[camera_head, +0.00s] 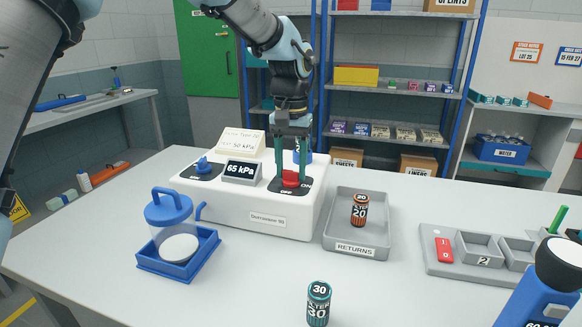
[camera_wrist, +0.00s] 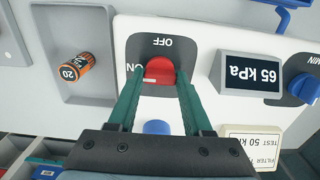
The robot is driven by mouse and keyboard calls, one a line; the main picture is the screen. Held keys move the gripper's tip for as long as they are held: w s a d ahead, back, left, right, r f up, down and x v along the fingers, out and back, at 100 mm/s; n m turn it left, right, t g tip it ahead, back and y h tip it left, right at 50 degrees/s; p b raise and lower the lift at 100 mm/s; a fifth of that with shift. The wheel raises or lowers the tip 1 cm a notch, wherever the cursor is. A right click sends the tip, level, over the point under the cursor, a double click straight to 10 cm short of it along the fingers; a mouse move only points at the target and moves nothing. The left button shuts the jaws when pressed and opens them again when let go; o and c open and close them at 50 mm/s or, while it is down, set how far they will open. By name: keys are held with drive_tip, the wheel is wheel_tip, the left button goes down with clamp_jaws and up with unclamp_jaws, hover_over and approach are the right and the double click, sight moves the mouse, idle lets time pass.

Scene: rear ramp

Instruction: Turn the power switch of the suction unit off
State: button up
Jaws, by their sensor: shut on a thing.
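The suction unit (camera_head: 245,210) is a white box on the table, labelled in front. Its red power switch (camera_head: 290,179) sits on a dark plate at the right of its top, marked OFF and ON. My gripper (camera_head: 291,168) points down over it, its green fingers on either side of the switch, shut on it. In the wrist view, the red switch (camera_wrist: 160,69) lies between the fingertips, with OFF above it and ON at its left, partly covered. I cannot tell which mark the switch points to. The display (camera_head: 242,171) reads 65 kPa.
A blue knob (camera_head: 203,165) and a card (camera_head: 240,141) are on the unit. A grey returns tray (camera_head: 340,240) with an orange filter can stands right of it. A blue-lidded jar (camera_head: 168,212) stands front left, a teal can (camera_head: 318,303) in front.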

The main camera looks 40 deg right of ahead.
clamp_jaws()
drive_tip(key=m+p, duration=0.1)
drive_tip(key=m, duration=0.3)
drive_tip(key=shift+r+p, duration=0.1)
drive_tip(key=shift+p, duration=0.3)
drive_tip(key=m+p, duration=0.1)
drive_tip(key=m, duration=0.4)
drive_tip(key=shift+w, duration=0.1)
drive_tip(key=m+p, duration=0.2)
drive_tip(key=m, duration=0.2)
drive_tip(key=shift+m, duration=0.3)
drive_tip(key=shift+m+p, duration=0.9)
drive_tip(key=shift+m, duration=1.3)
